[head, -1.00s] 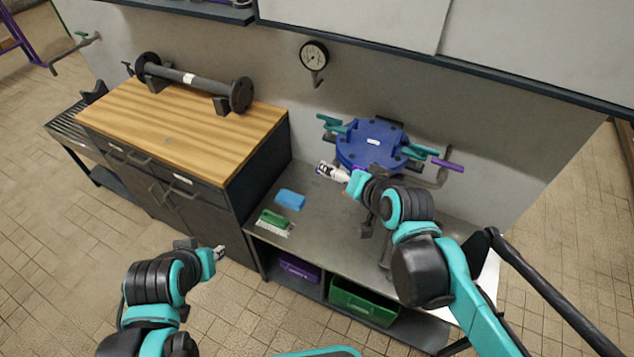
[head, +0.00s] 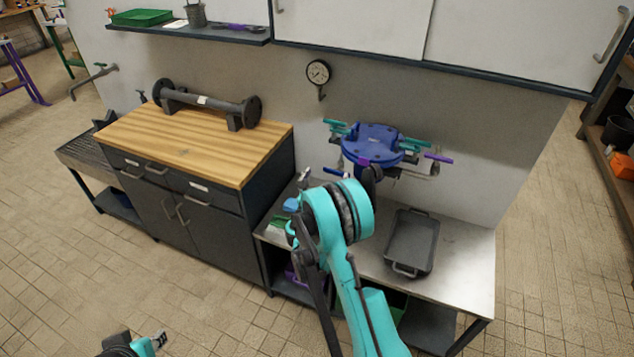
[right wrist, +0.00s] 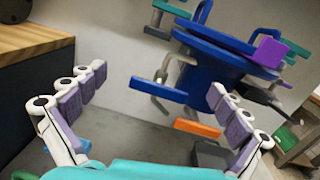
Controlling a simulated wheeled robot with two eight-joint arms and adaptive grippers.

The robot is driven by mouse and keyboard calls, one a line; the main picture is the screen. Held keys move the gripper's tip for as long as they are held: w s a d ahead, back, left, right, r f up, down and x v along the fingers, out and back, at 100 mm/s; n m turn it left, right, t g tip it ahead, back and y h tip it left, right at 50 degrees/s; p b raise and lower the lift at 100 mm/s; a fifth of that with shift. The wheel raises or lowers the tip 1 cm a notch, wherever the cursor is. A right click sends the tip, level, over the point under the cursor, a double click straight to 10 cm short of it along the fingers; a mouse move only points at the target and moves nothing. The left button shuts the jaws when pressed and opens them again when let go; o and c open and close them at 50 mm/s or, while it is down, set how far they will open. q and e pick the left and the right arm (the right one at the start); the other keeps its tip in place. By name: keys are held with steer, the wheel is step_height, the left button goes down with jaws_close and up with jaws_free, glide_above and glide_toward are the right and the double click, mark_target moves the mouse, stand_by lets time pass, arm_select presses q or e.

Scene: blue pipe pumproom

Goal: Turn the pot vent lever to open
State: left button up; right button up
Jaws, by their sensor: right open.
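The blue pot (head: 372,141) stands against the wall at the back of the metal bench, with teal clamp arms around its lid. It also shows in the right wrist view (right wrist: 222,57). That view shows a blue bar lever (right wrist: 158,91) on a grey fitting, an orange bar (right wrist: 197,128) below it and a purple block (right wrist: 268,52) by the rim. I cannot tell which is the vent lever. My right gripper (right wrist: 158,82) is open and empty, its fingers framing the blue lever without visible contact. In the head view my arm mostly hides it. My left gripper (head: 158,340) is partly visible at the bottom edge.
A grey tray (head: 412,242) lies on the bench right of my right arm. A wood-topped cabinet (head: 190,145) with a dark flanged pipe stands left. A gauge (head: 318,73) hangs on the wall. White cabinets (head: 500,40) overhang the bench.

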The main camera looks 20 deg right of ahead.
mark_target(336, 172)
arm_select(q)
steer(key=shift+s+a+f+b, duration=0.2)
steer(key=shift+a+f+b, duration=0.05)
steer(key=shift+f+b, duration=0.2)
steer(key=shift+s+a+f+b, duration=0.2)
steer(key=shift+f+b, duration=0.2)
steer(key=shift+f, duration=0.05)
arm_select(e)
steer(key=w+d+f, duration=0.1)
steer(key=d, duration=0.1)
steer(key=w+d+f+m, duration=0.1)
steer(key=d, duration=0.1)
steer(key=w+d+f+m+g, duration=0.1)
steer(key=w+d, duration=0.1)
steer(key=shift+f+h, duration=0.3)
steer(key=shift+f, duration=0.05)
steer(key=shift+s, duration=0.1)
steer(key=c, duration=1)
